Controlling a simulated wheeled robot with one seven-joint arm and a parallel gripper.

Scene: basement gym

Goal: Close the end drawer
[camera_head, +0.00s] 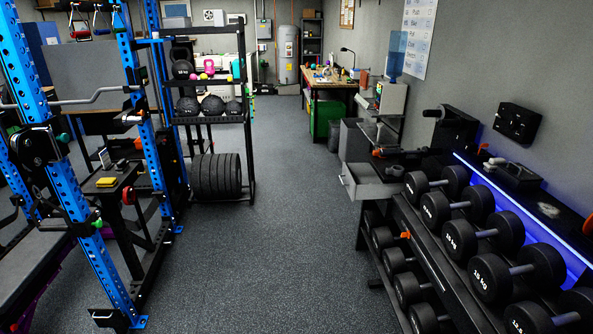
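A light grey drawer (372,190) stands pulled open to the right of the middle of the head view. It sticks out to the left into the aisle, just past the far end of the dumbbell rack. The grey cabinet (354,141) is at the drawer's back, against the right side of the room. Part of the drawer's right side is hidden behind the dumbbells and rack. My gripper is not in view, and nothing of mine can be made out touching the drawer.
A black dumbbell rack (425,238) fills the right foreground. A blue power rack (117,170) stands at the left, with a black shelf of balls and plates (216,180) beyond it. The speckled floor (270,240) between is clear. A workbench (328,84) and green bin stand farther back.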

